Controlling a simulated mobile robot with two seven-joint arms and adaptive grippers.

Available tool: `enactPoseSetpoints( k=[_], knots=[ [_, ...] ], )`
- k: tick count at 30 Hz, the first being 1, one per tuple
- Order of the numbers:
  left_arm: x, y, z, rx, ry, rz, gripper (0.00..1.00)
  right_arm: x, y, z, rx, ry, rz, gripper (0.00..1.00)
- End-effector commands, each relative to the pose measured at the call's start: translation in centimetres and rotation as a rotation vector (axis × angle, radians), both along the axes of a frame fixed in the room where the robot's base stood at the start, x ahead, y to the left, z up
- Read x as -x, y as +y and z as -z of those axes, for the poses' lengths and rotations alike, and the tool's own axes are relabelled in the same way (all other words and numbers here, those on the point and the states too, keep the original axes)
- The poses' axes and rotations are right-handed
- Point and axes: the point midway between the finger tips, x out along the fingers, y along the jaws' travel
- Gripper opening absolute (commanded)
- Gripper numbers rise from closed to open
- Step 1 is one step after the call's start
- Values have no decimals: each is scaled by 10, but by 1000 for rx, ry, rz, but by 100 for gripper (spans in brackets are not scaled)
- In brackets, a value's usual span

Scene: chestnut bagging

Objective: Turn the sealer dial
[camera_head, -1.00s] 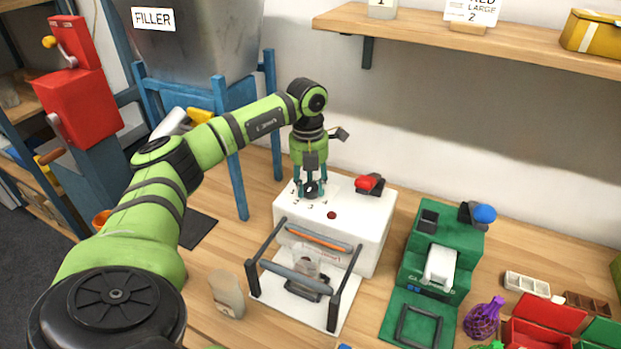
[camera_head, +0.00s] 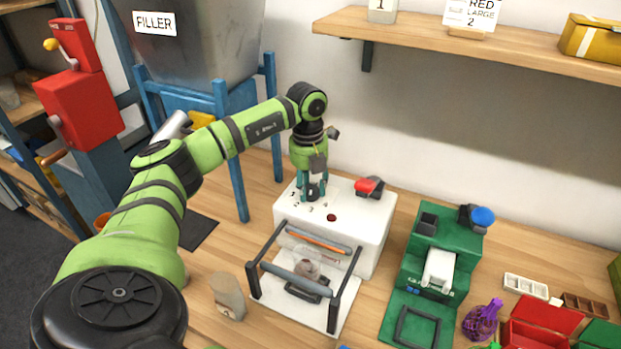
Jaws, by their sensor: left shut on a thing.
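The sealer (camera_head: 375,222) is a white box on the wooden bench, with a framed bar assembly at its front. Its small dark dial (camera_head: 312,192) sits on the top left, with printed numbers around it. My left gripper (camera_head: 312,197) points down from above and is shut on the dial, its fingers partly hiding it. My right gripper is not in view.
A green machine (camera_head: 437,262) with a blue knob stands right of the sealer. A beige container (camera_head: 228,296) stands to its left. A purple net bag (camera_head: 482,320) and red trays (camera_head: 540,316) lie at far right. The filler (camera_head: 202,40) stands behind on blue legs.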

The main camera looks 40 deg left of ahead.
Motion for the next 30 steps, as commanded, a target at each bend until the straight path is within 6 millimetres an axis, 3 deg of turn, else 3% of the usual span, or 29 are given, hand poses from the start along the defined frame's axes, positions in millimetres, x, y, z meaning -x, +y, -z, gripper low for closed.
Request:
enactPoseSetpoints(
  k=[1, 2, 3, 4, 17, 30],
  knots=[
    [1, -1, 2, 2, 6, 3, 7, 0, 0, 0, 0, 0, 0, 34],
    [1, -1, 2, 2, 6, 3, 44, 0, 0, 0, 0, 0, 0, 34],
    [1, -1, 2, 2, 6, 3, 60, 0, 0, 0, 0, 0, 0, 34],
    [1, -1, 2, 2, 6, 3, 64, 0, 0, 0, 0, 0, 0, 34],
    [0, 0, -8, 0, -1, 2, 64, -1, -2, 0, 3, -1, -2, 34],
    [2, 2, -94, 2, -1, 3, 64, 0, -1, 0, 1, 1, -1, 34]
  ],
)
